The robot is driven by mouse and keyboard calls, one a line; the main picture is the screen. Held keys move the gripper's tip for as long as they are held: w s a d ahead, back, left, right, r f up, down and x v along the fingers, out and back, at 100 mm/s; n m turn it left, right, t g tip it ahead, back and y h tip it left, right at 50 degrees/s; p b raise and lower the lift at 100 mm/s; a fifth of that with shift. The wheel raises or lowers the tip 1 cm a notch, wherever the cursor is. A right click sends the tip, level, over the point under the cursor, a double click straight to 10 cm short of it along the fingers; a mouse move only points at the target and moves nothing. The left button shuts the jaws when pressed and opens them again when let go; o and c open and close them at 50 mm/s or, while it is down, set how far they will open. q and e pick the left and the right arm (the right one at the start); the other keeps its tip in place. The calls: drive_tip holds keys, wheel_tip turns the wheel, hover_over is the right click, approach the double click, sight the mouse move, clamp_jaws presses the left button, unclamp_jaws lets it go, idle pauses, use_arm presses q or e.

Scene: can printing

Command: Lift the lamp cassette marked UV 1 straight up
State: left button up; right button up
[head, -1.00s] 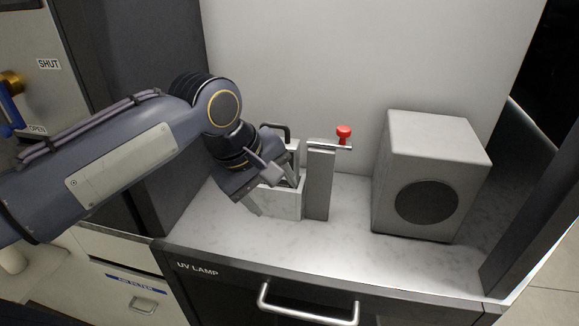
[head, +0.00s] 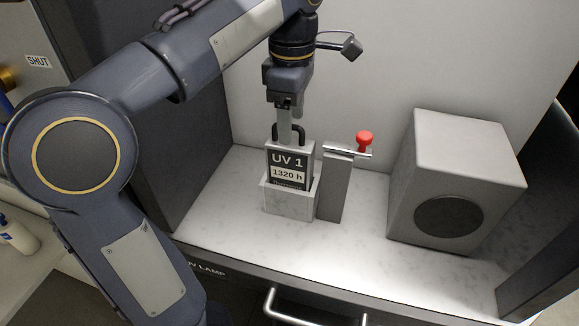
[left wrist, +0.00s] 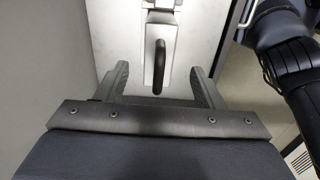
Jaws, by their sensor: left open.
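The lamp cassette marked UV 1 (head: 289,160) stands upright in a pale marbled holder (head: 288,204) on the counter. Its label also reads 1320 h. A dark loop handle (head: 301,134) rises from its top; the handle also shows in the left wrist view (left wrist: 159,66). My left gripper (head: 285,128) points down at the handle from above. In the left wrist view my left gripper (left wrist: 160,78) is open, with one finger on each side of the handle and gaps to both. My right gripper is not in view.
A grey post (head: 335,187) with a metal bar and red knob (head: 365,140) stands close right of the holder. A big grey box (head: 457,175) with a dark round face stands further right. Walls bound the bay at left and back. The counter's front is clear.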

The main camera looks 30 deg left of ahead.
sight(291, 145)
use_arm(q)
drive_tip(key=shift+s+f, duration=0.25)
drive_tip(key=shift+f, duration=0.7)
drive_tip(key=f, duration=0.3)
drive_tip(key=shift+w+a+f+p, duration=0.15)
drive_tip(key=shift+w+f+p, duration=0.15)
drive_tip(key=shift+f, duration=0.6)
clamp_jaws()
